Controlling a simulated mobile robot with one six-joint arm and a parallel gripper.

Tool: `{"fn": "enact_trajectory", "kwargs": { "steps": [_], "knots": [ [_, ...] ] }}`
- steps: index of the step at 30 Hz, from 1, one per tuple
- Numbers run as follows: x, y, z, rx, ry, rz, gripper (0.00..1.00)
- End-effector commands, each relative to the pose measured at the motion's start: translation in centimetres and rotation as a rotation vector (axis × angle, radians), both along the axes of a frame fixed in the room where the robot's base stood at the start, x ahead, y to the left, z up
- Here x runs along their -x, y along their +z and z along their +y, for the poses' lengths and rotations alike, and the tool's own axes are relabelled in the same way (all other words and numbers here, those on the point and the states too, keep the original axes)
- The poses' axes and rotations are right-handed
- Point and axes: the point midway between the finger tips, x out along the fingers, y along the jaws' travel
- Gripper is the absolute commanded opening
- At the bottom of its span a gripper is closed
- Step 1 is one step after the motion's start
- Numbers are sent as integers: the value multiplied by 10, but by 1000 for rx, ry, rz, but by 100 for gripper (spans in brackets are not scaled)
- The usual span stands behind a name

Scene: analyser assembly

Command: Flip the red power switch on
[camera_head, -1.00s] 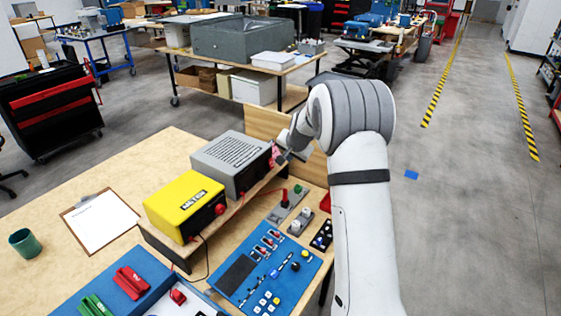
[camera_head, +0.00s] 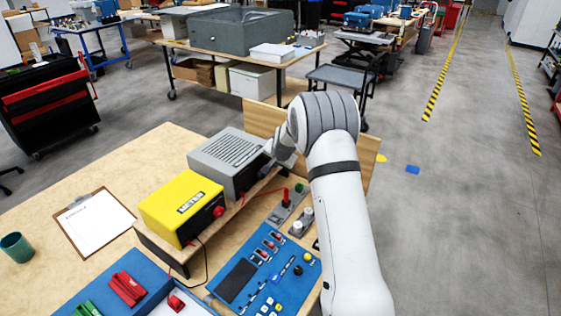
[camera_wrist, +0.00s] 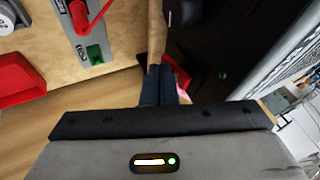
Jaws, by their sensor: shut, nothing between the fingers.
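The grey box (camera_head: 228,160) with a slotted top stands on the wooden shelf behind the yellow unit. A small red part, probably the power switch (camera_wrist: 183,77), shows in the wrist view against the box's dark front face, partly hidden behind my fingers. My gripper (camera_wrist: 160,72) is shut and empty, its two dark fingertips together right beside this red part; I cannot tell whether they touch. In the head view my gripper (camera_head: 268,171) is at the right end of the grey box, and my wrist hides the switch. Its on or off position is not visible.
The yellow unit (camera_head: 182,207) with a red knob stands left of the grey box. A grey panel with a red lever (camera_wrist: 92,18) and a green button (camera_wrist: 95,54) lies close by. A wooden board (camera_head: 262,118) stands behind. A red tray (camera_wrist: 18,82) is at the wrist view's left.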

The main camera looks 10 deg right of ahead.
Motion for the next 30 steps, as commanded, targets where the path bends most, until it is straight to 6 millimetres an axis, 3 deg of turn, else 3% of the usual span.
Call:
{"fn": "enact_trajectory", "kwargs": {
  "steps": [4, 5, 30],
  "knots": [
    [0, 0, -2, 0, -2, 0, 0],
    [0, 0, -10, 0, -13, 0, 0],
    [-4, -2, -4, 0, -11, -1, 0]
  ]
}}
